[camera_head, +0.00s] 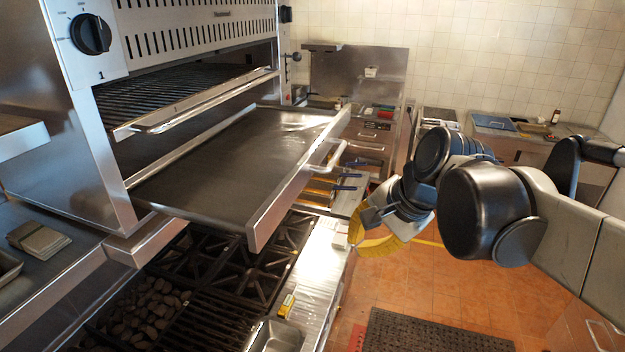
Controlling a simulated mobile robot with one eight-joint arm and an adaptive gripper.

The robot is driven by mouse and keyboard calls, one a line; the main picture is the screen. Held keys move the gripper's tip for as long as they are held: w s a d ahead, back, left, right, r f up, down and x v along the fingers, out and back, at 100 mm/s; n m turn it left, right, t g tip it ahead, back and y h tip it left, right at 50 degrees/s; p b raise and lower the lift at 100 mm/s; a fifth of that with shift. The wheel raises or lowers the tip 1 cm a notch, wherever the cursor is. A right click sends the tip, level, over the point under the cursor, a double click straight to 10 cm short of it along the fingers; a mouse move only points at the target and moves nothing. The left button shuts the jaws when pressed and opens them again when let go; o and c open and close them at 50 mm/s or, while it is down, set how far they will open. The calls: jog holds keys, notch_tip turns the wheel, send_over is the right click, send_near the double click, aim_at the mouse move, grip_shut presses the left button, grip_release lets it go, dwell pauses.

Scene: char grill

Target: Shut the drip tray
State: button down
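The drip tray (225,170) is a wide, dark, flat tray with a metal front panel and a bar handle (322,168). It is pulled well out of the steel grill (75,140) below the rack. My arm comes in from the right. My gripper (372,216) is to the right of the tray front and lower than the handle in the picture, apparently apart from it.
A ridged rack with a front bar (200,106) sits above the tray. Burner grates (245,258) and a charcoal bed (140,308) lie below it. A small metal pan (274,336) is at the bottom. A dark mat (430,333) lies on open orange floor to the right.

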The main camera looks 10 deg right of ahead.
aim_at(211, 166)
jog(key=w+d+r+m+y+p, duration=0.1)
jog(key=w+d+r+m+y, duration=0.15)
jog(key=w+m, duration=0.4)
jog(key=w+d+r+m+y, duration=0.2)
jog(key=w+r+m, duration=0.2)
jog(key=w+m, duration=0.3)
jog(key=w+a+f+p, duration=0.3)
jog(key=w+a+f, duration=0.3)
jog(key=a, duration=0.4)
jog(key=shift+f+g, duration=0.3)
jog(key=shift+f, duration=0.1)
jog(key=shift+w+n, duration=0.1)
jog(key=shift+n, duration=0.15)
jog(key=w+a+b, duration=0.1)
jog(key=w+a, duration=0.4)
jog(key=a, duration=0.3)
jog(key=w+a+b, duration=0.1)
jog(key=w+a, duration=0.4)
jog(key=a, duration=0.4)
jog(key=w+a+b, duration=0.1)
jog(key=w+a, duration=0.4)
jog(key=a, duration=0.3)
jog(key=shift+a, duration=0.3)
jog(key=shift+s, duration=0.1)
jog(key=shift+d, duration=0.15)
